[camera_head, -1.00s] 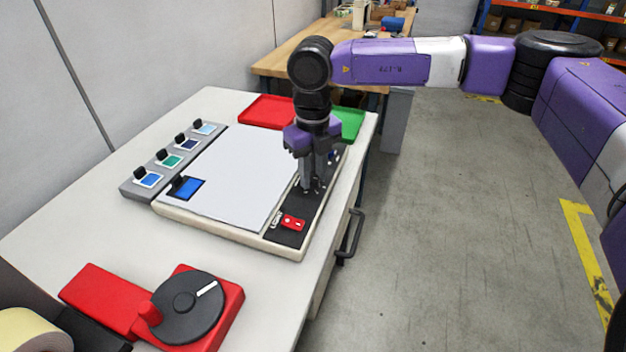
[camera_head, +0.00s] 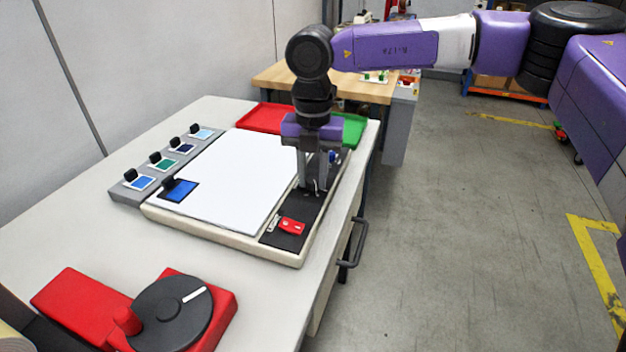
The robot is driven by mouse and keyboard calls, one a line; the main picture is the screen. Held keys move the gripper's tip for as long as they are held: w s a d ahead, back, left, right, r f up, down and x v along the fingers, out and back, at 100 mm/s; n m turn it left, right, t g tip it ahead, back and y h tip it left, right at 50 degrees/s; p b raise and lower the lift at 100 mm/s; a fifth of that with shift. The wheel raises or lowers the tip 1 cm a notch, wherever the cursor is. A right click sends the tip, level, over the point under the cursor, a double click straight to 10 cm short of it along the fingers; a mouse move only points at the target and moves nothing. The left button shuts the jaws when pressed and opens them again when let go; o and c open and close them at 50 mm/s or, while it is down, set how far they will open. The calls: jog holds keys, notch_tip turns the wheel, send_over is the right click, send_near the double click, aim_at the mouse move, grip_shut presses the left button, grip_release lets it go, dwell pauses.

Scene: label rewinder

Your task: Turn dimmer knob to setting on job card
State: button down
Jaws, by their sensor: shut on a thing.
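My gripper (camera_head: 314,188) points straight down over the black control strip (camera_head: 291,218) along the right side of the light panel. Its fingers are close together on something small on the strip; the fingers hide it, so I cannot make out the dimmer knob or its setting. A blue knob-like part (camera_head: 334,157) shows just behind the fingers. A red switch (camera_head: 291,226) sits at the near end of the strip. A blue card with a black clip (camera_head: 179,190) lies at the left edge of the white panel (camera_head: 232,182); its writing is too small to read.
A grey rail (camera_head: 128,189) with several clipped colour cards runs along the panel's left side. A red tray (camera_head: 264,117) and a green tray (camera_head: 352,128) stand behind. A red rewinder with a black disc (camera_head: 171,312) is at the near left. A drawer handle (camera_head: 353,243) juts out at the right.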

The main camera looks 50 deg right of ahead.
aim_at(312, 180)
jog(key=shift+r+m, duration=0.1)
jog(key=shift+m, duration=0.2)
jog(key=c, duration=1.1)
grip_release()
notch_tip(312, 180, up, 8)
jog(key=shift+f, duration=0.15)
